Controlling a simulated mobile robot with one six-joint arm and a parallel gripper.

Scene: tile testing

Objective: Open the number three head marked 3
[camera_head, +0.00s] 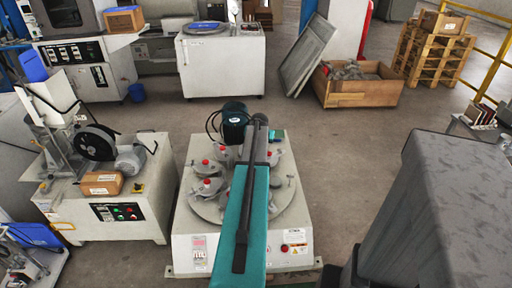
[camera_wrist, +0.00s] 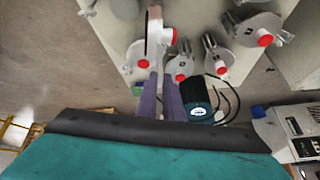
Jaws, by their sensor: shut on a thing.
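The tile tester (camera_head: 185,225) stands ahead of me, with several grey heads with red knobs on its round plate (camera_head: 212,213). My teal arm covers the middle of the plate in the head view and hides my gripper. In the wrist view my gripper's purple fingers (camera_wrist: 160,78) are shut at the near end of one grey head (camera_wrist: 154,32). This head looks larger and nearer the camera than its neighbours, and a white cylinder with a red end juts from its side. I cannot read any number on it.
A dark motor (camera_head: 235,122) with a looped cable stands at the plate's far edge; it also shows beside the fingers in the wrist view (camera_wrist: 196,98). Neighbouring heads (camera_wrist: 218,58) sit close by. A belt machine (camera_head: 110,180) is at left, a grey cabinet (camera_head: 440,210) at right.

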